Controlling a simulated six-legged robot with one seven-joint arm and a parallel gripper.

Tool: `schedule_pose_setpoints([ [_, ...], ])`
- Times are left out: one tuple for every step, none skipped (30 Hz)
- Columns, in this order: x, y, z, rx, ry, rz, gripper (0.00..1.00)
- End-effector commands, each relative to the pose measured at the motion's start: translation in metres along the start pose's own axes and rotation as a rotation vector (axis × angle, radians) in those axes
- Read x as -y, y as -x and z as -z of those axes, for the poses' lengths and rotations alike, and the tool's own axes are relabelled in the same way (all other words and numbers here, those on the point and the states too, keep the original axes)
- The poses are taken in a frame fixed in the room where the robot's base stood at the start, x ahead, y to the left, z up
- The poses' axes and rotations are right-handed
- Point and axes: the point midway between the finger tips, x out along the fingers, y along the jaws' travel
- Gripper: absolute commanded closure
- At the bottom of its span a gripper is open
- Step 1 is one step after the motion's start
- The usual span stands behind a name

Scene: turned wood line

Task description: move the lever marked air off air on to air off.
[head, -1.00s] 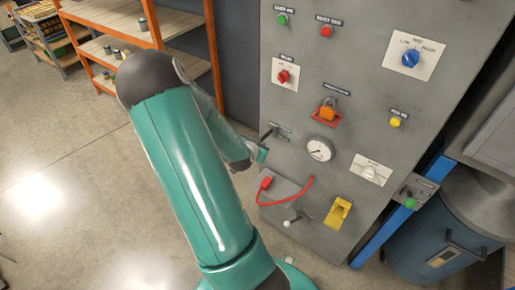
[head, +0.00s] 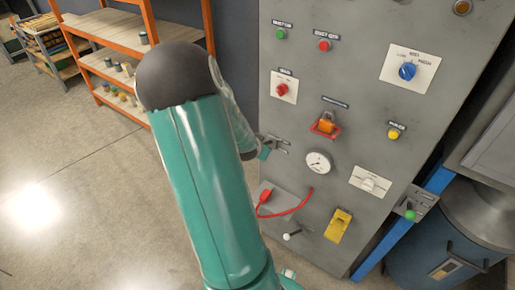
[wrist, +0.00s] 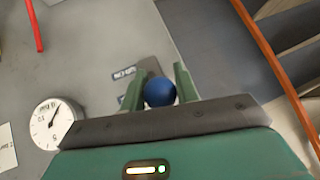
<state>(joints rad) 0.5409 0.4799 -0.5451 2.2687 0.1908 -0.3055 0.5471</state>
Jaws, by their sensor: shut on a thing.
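In the wrist view, a round blue knob (wrist: 160,92), on the end of a lever, sits between the two green fingers of my gripper (wrist: 159,72). The fingers are shut on it. The lever's shaft is hidden behind the knob and fingers. Small dark label plates (wrist: 124,73) are on the grey panel beside it, too blurred to read with certainty. In the head view, my gripper (head: 264,153) is at the panel's left edge, just left of the dial gauge, and my arm hides part of it. The label plates (head: 279,142) show beside it.
An orange shelf rack (head: 112,46) stands at left. The floor between is clear.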

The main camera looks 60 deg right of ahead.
Motion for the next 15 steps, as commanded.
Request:
schedule_pose_setpoints([
  [0.0024, 0.0002, 0.0034, -0.008, -0.001, 0.006, 1.00],
  [0.0024, 0.0001, 0.0035, -0.008, -0.001, 0.006, 1.00],
  [0.0025, 0.0001, 0.0036, -0.009, -0.001, 0.006, 1.00],
  [0.0025, 0.0001, 0.0037, -0.009, -0.001, 0.006, 1.00],
  [0.0026, 0.0001, 0.0038, -0.009, -0.001, 0.006, 1.00],
  [0.0026, 0.0000, 0.0039, -0.009, -0.001, 0.007, 1.00],
  [0.0027, 0.0000, 0.0040, -0.010, -0.001, 0.007, 1.00],
  [0.0027, 0.0000, 0.0041, -0.010, -0.002, 0.007, 0.66],
  [0.0027, 0.0000, 0.0040, -0.010, -0.001, 0.007, 0.58],
  [0.0025, 0.0000, 0.0037, -0.009, -0.001, 0.006, 0.52],
  [0.0023, -0.0001, 0.0035, -0.009, -0.001, 0.006, 0.48],
  [0.0021, -0.0001, 0.0031, -0.008, -0.001, 0.005, 0.48],
  [0.0020, -0.0001, 0.0029, -0.007, -0.001, 0.005, 0.48],
  [0.0018, -0.0001, 0.0028, -0.007, -0.001, 0.005, 0.48],
  [0.0017, -0.0001, 0.0025, -0.006, -0.001, 0.004, 0.48],
])
